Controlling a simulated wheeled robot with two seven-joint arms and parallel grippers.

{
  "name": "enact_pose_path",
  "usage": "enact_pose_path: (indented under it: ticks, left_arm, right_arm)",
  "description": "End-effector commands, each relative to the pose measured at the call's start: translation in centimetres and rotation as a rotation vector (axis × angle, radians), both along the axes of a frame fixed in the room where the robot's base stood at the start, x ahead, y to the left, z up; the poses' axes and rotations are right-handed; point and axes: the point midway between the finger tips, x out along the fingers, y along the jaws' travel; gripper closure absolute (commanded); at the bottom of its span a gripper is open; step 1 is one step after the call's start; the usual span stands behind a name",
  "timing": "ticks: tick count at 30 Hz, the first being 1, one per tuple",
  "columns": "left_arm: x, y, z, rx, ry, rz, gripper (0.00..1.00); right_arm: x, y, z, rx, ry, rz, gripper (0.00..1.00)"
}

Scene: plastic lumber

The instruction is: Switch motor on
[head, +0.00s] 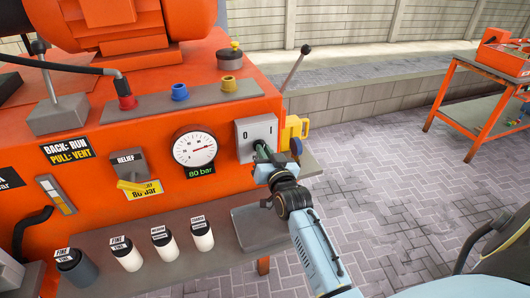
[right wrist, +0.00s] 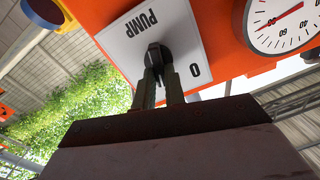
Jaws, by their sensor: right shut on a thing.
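A grey switch plate (head: 243,131) with the marks 0 and I is on the front of the orange machine (head: 110,210), right of the gauge. In the right wrist view the plate (right wrist: 188,40) reads PUMP and bears a black rotary knob (right wrist: 156,53). My right gripper (head: 262,150) is at the plate, and its two fingers (right wrist: 160,84) are shut on the knob from both sides. In the head view the gripper hides most of the knob. I cannot tell which mark the knob points to. My left gripper is not in view.
The gauge (head: 194,148) is left of the plate, with a green 80 bar display below. A yellow padlock-like part (head: 296,128) sits close on the right. A grey tray (head: 262,228) and several cylinders are below. An orange table (head: 470,105) stands far right; paving between is clear.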

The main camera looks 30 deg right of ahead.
Motion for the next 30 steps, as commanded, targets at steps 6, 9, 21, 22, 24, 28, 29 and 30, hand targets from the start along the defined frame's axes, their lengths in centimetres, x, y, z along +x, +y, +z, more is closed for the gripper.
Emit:
enact_pose_path:
  ticks: [6,9,21,22,24,28,29,30]
  left_arm:
    - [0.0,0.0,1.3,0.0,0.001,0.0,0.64]
    - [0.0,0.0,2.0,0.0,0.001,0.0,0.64]
    - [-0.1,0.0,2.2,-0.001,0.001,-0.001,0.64]
    - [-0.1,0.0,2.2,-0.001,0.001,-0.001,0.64]
    - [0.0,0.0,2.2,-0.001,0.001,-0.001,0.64]
    - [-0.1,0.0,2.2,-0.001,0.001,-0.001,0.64]
    - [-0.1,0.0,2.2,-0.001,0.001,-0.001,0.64]
    - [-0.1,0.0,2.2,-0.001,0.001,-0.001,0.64]
  right_arm:
    - [0.0,-0.1,0.2,0.133,-0.029,0.0,1.0]
    - [0.0,-0.1,0.2,0.253,-0.057,0.0,1.0]
    - [-0.1,-0.3,-0.2,0.369,-0.088,0.0,1.0]
    - [-0.1,-0.3,-0.2,0.369,-0.088,0.0,1.0]
    - [-0.1,-0.3,-0.2,0.369,-0.088,0.0,0.8]
    - [-0.1,-0.3,-0.2,0.367,-0.088,-0.001,0.66]
    - [-0.1,-0.3,-0.2,0.367,-0.088,-0.001,0.66]
    - [-0.1,-0.3,-0.2,0.367,-0.088,-0.001,0.66]
